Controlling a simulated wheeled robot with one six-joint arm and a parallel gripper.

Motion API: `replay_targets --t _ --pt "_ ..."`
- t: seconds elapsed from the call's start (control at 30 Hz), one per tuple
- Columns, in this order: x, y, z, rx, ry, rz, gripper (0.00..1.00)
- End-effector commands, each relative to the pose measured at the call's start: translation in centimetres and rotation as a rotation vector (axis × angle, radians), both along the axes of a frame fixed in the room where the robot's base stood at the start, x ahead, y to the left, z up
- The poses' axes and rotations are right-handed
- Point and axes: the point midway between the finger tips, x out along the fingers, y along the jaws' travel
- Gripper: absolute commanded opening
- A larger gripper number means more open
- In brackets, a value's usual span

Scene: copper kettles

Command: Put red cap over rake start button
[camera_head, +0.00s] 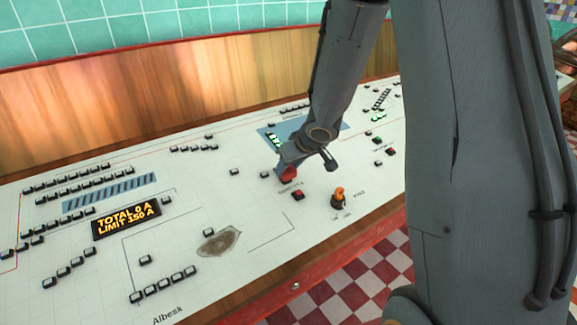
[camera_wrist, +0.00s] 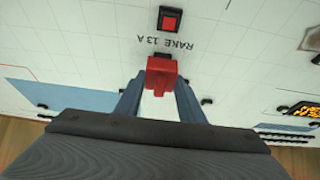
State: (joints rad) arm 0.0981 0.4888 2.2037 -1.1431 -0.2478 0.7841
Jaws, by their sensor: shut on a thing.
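My gripper (camera_head: 284,168) is shut on the red cap (camera_head: 289,174), low over the white control panel (camera_head: 250,222). In the wrist view, the red cap (camera_wrist: 161,76) sits between the two fingers of my gripper (camera_wrist: 159,92). The rake start button (camera_head: 298,194) is a red square in a black frame, just in front of the cap and slightly right. In the wrist view the button (camera_wrist: 170,20) is at the top, with the label "RAKE 13 A" between it and the cap. The button is uncovered. I cannot tell whether the cap touches the panel.
An orange-topped switch (camera_head: 338,197) stands up to the right of the button. Another red button (camera_head: 390,151) lies farther right. A lit display (camera_head: 126,220) reads "TOTAL 0 A LIMIT 150 A". Several black switches dot the panel. A brown stain (camera_head: 218,241) lies left.

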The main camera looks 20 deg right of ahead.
Motion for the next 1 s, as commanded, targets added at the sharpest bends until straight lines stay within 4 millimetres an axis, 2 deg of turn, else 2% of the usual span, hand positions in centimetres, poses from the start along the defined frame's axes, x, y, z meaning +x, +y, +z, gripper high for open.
replay_targets --t 1.0 --pt "0.11 0.05 -0.68 0.0 0.0 0.0 0.14"
